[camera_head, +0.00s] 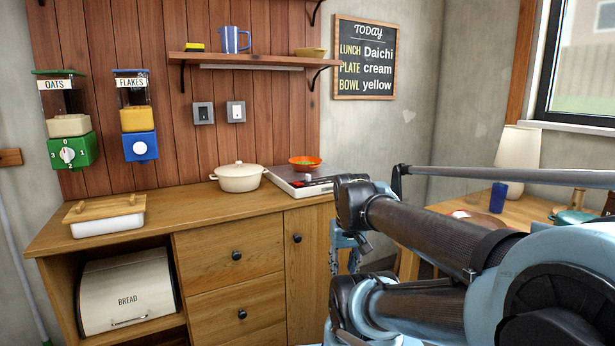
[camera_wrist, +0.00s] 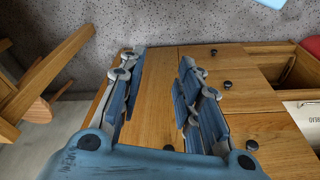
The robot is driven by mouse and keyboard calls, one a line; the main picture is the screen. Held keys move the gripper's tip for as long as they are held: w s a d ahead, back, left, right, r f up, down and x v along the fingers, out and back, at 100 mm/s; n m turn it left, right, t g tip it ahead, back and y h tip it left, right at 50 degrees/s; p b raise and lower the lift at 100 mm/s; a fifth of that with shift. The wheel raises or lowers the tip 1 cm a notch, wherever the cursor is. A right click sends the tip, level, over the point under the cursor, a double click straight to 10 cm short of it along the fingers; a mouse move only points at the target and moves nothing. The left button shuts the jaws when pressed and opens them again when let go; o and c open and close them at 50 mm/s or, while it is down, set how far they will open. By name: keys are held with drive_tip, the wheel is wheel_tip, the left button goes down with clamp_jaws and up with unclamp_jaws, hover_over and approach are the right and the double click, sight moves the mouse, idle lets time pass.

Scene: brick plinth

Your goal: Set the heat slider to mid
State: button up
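The heat unit is a silver hot plate (camera_head: 290,183) at the right end of the wooden counter, with an orange bowl (camera_head: 305,160) of green bits on it. A small pale knob (camera_head: 307,177) shows at its front, by a dark and red strip; I cannot read the slider's setting. The hot plate's right end is partly hidden by my arm. My gripper (camera_head: 345,250) hangs below the counter top, in front of the cabinet's right end, apart from the hot plate. In the wrist view my gripper (camera_wrist: 160,60) has its two blue fingers spread, with nothing between them.
A cream pot (camera_head: 238,177) stands left of the hot plate. A lidded white dish (camera_head: 108,225) is at the counter's left. Drawers (camera_head: 228,249) and a bread bin (camera_head: 127,290) are below. A table (camera_head: 530,212) with a lamp (camera_head: 518,158) and blue cup (camera_head: 498,197) stands right.

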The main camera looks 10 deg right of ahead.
drive_tip(key=w+r+n, duration=0.1)
drive_tip(key=w+r, duration=1)
drive_tip(key=r, duration=0.2)
wheel_tip(320, 180, up, 19)
drive_tip(key=n+g, duration=0.2)
drive_tip(key=n, duration=0.1)
hover_over(308, 178)
drive_tip(key=w, duration=0.1)
wheel_tip(308, 178, down, 17)
drive_tip(key=shift+w+d+r, duration=0.1)
drive_tip(key=shift+w+r, duration=0.05)
clamp_jaws()
